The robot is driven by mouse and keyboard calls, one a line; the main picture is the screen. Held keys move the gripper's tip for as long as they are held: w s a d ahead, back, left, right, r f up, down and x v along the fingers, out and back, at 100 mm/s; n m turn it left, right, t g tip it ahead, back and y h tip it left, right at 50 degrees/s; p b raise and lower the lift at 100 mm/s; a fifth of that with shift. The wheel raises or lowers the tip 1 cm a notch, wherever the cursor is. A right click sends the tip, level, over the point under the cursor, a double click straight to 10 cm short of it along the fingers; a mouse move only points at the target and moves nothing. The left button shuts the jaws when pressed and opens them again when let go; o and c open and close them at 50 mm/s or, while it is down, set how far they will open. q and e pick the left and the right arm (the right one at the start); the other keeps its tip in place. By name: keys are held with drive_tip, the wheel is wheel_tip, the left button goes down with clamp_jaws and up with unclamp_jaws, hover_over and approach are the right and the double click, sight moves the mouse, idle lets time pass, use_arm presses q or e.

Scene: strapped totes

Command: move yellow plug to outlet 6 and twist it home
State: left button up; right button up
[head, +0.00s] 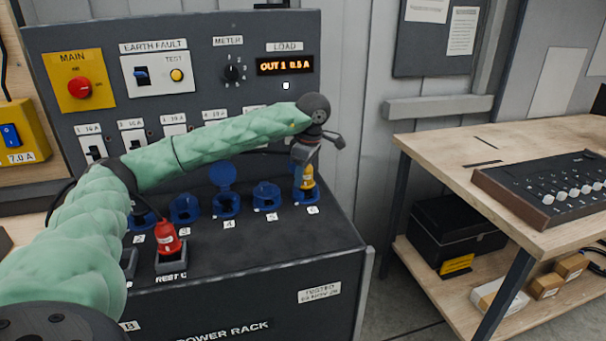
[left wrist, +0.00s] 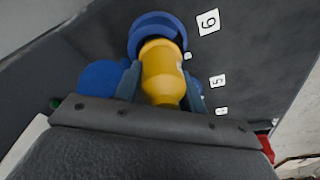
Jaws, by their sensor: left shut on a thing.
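The yellow plug (head: 307,178) is at blue outlet 6 (head: 301,196), the rightmost outlet on the rack's sloped top. My left gripper (head: 306,166) is shut on the plug from above. In the left wrist view the yellow plug (left wrist: 162,72) sits between the two fingers of my left gripper (left wrist: 165,85), with its front end in the blue ring of outlet 6 (left wrist: 157,22). The label 6 is beside that ring. I cannot tell from the frames how far the plug is turned. My right gripper is out of view.
A red plug (head: 167,237) stands in a rest holder at the front left of the rack. Blue outlet 5 (head: 266,195) and outlet 4 (head: 226,203) lie left of outlet 6. The load display (head: 285,65) reads OUT 1 0.5 A. A wooden bench (head: 430,150) stands at right.

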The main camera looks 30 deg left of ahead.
use_arm(q)
drive_tip(key=shift+d+f+m, duration=0.3)
drive_tip(key=shift+m, duration=0.1)
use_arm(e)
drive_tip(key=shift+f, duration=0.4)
use_arm(q)
drive_tip(key=o, duration=1.2)
drive_tip(key=shift+c, duration=0.2)
